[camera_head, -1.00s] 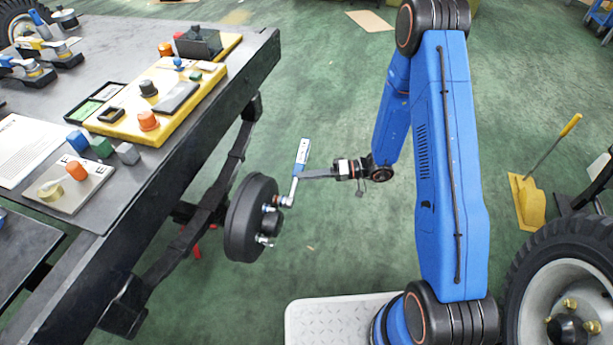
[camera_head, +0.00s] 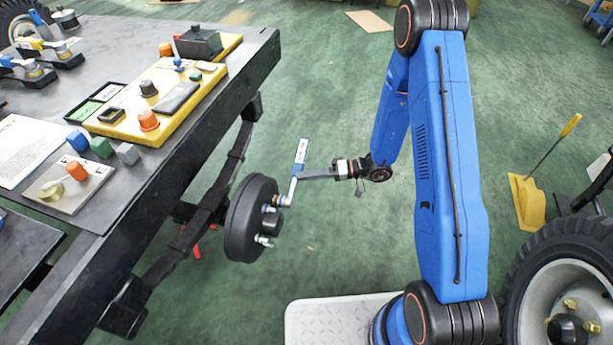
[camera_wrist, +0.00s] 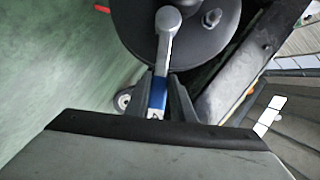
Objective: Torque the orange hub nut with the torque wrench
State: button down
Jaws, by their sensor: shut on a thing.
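The torque wrench (camera_head: 301,152) has a blue, labelled handle and a silver shaft. It stands nearly upright in the head view, its head low against the stud side of the black hub drum (camera_head: 242,222). My gripper (camera_head: 306,174) is shut on the wrench near the lower end of the handle. In the wrist view my gripper (camera_wrist: 161,88) has a finger on each side of the blue handle (camera_wrist: 157,93). The wrench head (camera_wrist: 168,18) overlaps the drum (camera_wrist: 128,25). A small orange patch, perhaps the hub nut (camera_head: 275,199), shows beside the wrench head; the head mostly hides it.
The dark workbench (camera_head: 180,175) is at left, with a yellow control box (camera_head: 125,122) and small blocks on it. A spare wheel (camera_head: 565,285) and a yellow long-handled scoop (camera_head: 527,200) stand at right. Green floor (camera_head: 330,245) is open around my arm.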

jog(key=shift+w+a, duration=0.25)
jog(key=shift+a, duration=0.45)
dwell(1.5)
dwell(0.4)
jog(key=shift+w+d+f+m+g+y, duration=0.15)
jog(key=shift+w+f+m+y, duration=0.1)
jog(key=shift+f+m, duration=0.35)
jog(key=shift+w+f+m+g+y, duration=0.15)
jog(key=shift+w+f+m, duration=0.05)
jog(key=shift+f+m, duration=0.4)
jog(key=shift+f, duration=0.15)
jog(key=shift+s+r+n+h, duration=0.15)
jog(key=shift+r+n, duration=0.25)
jog(key=shift+r, duration=0.1)
jog(key=shift+s+r+n+h, duration=0.15)
jog(key=shift+r+n, duration=0.25)
jog(key=shift+r, duration=0.1)
